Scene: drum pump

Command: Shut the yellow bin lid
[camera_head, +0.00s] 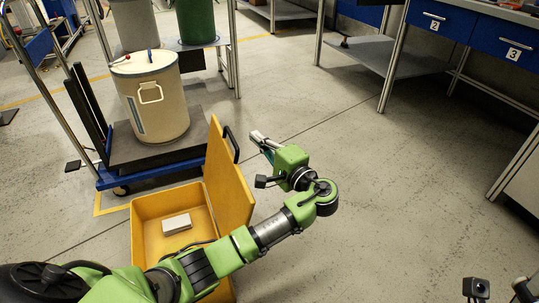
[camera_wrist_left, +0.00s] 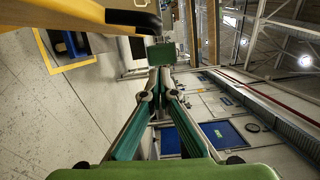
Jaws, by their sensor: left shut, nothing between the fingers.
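The yellow bin (camera_head: 143,231) stands on the floor at lower left, with its lid (camera_head: 228,180) open and upright along its right side. A pale block (camera_head: 177,223) lies inside the bin. My left gripper (camera_head: 257,137) is shut and empty, just right of the lid's upper part and apart from it. In the left wrist view, the lid's edge (camera_wrist_left: 60,12) and handle (camera_wrist_left: 135,19) show at upper left, beside the shut fingers (camera_wrist_left: 159,84). My left arm hides the bin's front part.
A blue cart (camera_head: 150,174) carrying a large beige drum (camera_head: 155,97) stands behind the bin. Workbenches with blue drawers (camera_head: 440,19) stand at upper right. The floor (camera_head: 400,180) right of my left arm is clear. Parts of my right arm show at bottom right.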

